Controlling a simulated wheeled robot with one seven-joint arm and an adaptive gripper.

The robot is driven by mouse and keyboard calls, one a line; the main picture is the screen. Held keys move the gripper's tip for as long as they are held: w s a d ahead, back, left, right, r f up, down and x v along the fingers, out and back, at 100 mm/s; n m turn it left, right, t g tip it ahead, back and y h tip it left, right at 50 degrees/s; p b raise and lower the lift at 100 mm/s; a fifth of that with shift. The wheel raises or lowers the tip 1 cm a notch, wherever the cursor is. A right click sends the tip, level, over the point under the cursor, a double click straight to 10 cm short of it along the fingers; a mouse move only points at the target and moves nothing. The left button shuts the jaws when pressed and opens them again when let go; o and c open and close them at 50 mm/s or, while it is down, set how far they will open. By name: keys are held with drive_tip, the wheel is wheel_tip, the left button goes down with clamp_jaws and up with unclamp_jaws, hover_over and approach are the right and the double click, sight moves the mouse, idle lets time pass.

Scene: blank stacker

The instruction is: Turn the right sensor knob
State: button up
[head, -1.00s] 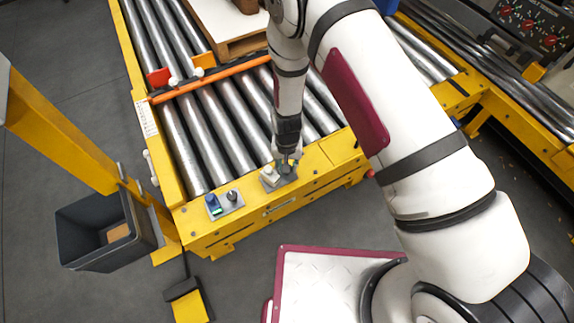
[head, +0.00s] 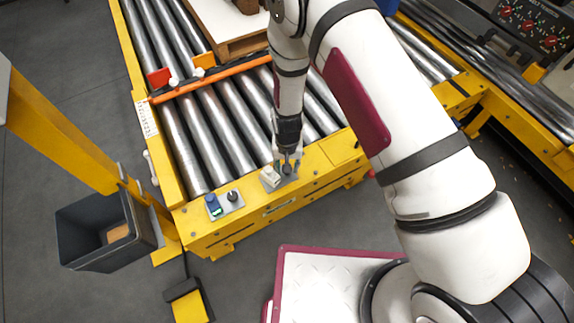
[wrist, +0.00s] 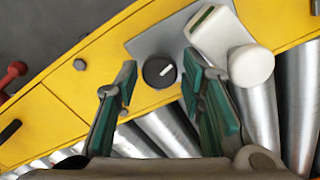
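The right sensor knob (wrist: 160,71) is a black round dial with a white pointer line, on a grey plate (wrist: 146,45) fixed to the yellow conveyor frame. In the wrist view it sits between the fingertips of my gripper (wrist: 160,62), with a gap on both sides. The gripper is open, with teal pads, and holds nothing. A white sensor (wrist: 215,32) with a round head stands beside the knob. In the head view my gripper (head: 289,156) is just above the right plate, and the knob (head: 288,170) shows small below it.
A second plate (head: 226,208) with a blue sensor (head: 213,204) and a black knob (head: 233,195) is to the left. Metal rollers (head: 210,135) lie behind. A red button (head: 371,174) is on the frame's right end. A dark bin (head: 85,225) stands left.

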wheel_tip(320, 180, up, 12)
idle(0.5)
idle(0.4)
drive_tip(key=s+d+r, duration=0.2)
drive_tip(key=d+r, duration=0.2)
drive_tip(key=r, duration=0.5)
drive_tip(key=s+d+r+y, duration=0.1)
drive_tip(key=s+d+r, duration=0.25)
drive_tip(key=r, duration=0.65)
drive_tip(key=s+d+r, duration=0.2)
drive_tip(key=d+r, duration=0.3)
drive_tip(key=r, duration=0.4)
drive_tip(key=s+d+r, duration=0.3)
drive_tip(key=s, duration=0.4)
drive_tip(key=s+d+r+h, duration=0.1)
drive_tip(key=s+d+r, duration=0.25)
drive_tip(key=s, duration=0.45)
drive_tip(key=s+d+r, duration=0.2)
drive_tip(key=s+d, duration=0.2)
drive_tip(key=s, duration=0.3)
wheel_tip(320, 180, up, 30)
drive_tip(key=t+p, duration=0.4)
drive_tip(key=p, duration=2.3)
drive_tip(key=shift+d+m+p, duration=0.2)
drive_tip(key=shift+m+p, duration=0.15)
drive_tip(key=shift+m, duration=0.05)
drive_tip(key=shift+w+f, duration=0.1)
